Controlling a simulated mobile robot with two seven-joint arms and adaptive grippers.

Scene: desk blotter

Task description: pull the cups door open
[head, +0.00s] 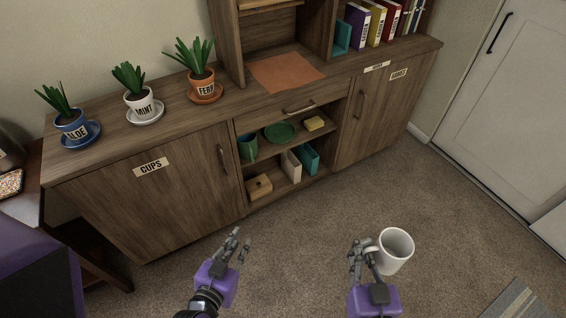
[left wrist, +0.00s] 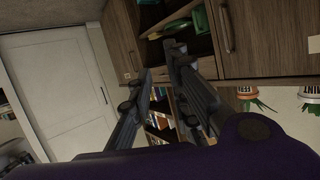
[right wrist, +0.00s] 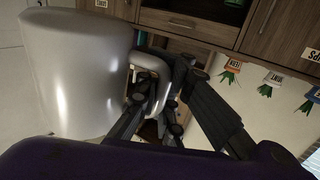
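The cups door (head: 165,200) is the left door of the wooden cabinet. It bears the CUPS label (head: 151,166) and looks closed. Its upright bar handle (head: 222,158) is near the door's right edge and also shows in the left wrist view (left wrist: 226,28). My left gripper (head: 240,238) is open and empty, in front of the cabinet and apart from the handle. My right gripper (head: 363,248) is shut on the handle of a white mug (head: 397,247) and holds it away from the cabinet. The mug fills the left of the right wrist view (right wrist: 75,75).
Potted plants labelled ALOE (head: 72,128), MINT (head: 142,105) and FERN (head: 201,83) stand on the cabinet top. Open shelves (head: 262,166) hold a green plate (head: 279,132) and boxes. A purple chair (head: 38,265) is at lower left. The carpet before the door is clear.

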